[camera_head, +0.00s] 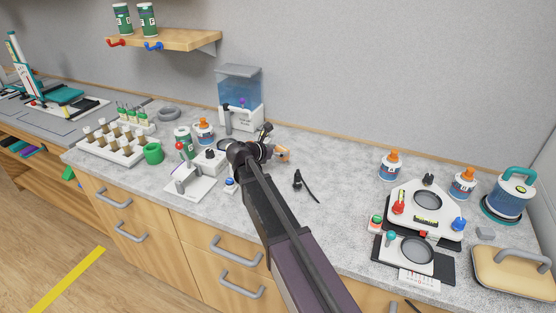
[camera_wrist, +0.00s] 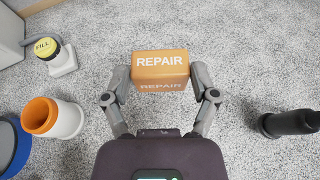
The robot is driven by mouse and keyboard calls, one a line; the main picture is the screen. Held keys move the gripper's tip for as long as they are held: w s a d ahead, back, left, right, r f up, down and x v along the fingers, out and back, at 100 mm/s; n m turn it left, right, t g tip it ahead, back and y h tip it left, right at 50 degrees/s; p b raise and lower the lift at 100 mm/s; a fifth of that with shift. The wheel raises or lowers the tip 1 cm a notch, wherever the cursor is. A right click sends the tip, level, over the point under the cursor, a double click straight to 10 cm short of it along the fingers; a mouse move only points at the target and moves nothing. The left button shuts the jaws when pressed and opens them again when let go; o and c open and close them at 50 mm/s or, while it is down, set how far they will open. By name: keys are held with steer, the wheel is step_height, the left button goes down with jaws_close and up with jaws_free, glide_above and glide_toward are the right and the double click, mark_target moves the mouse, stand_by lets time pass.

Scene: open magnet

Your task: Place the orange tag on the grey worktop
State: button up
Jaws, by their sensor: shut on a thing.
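The orange tag (camera_wrist: 160,64) is a small block marked REPAIR in white. My gripper (camera_wrist: 161,78) is shut on it, one finger against each side in the wrist view. In the head view the tag (camera_head: 284,154) shows small and partly hidden at the end of my gripper (camera_head: 272,150). The grey speckled worktop (camera_head: 335,185) lies under it and fills the wrist view's background (camera_wrist: 235,135). I cannot tell whether the tag touches the worktop or is held just above it.
A black object (camera_wrist: 288,124) lies right. A blue water tank (camera_head: 240,95) stands behind.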

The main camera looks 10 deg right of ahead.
mark_target(279, 158)
steer(key=shift+f+b, duration=1.85)
steer(key=shift+f, duration=0.05)
steer(key=shift+f, duration=0.15)
steer(key=o, duration=1)
steer(key=shift+r, duration=0.2)
steer(key=shift+s+a+r, duration=0.1)
steer(key=shift+a, duration=0.05)
steer(key=p+v, duration=0.4)
steer(key=v, duration=0.5)
steer(key=shift+s+a+r, duration=0.15)
steer(key=shift+a+r, duration=0.1)
steer(key=shift+a, duration=0.05)
steer(key=shift+p+v, duration=0.35)
steer(key=shift+v, duration=0.55)
steer(key=shift+f, duration=0.15)
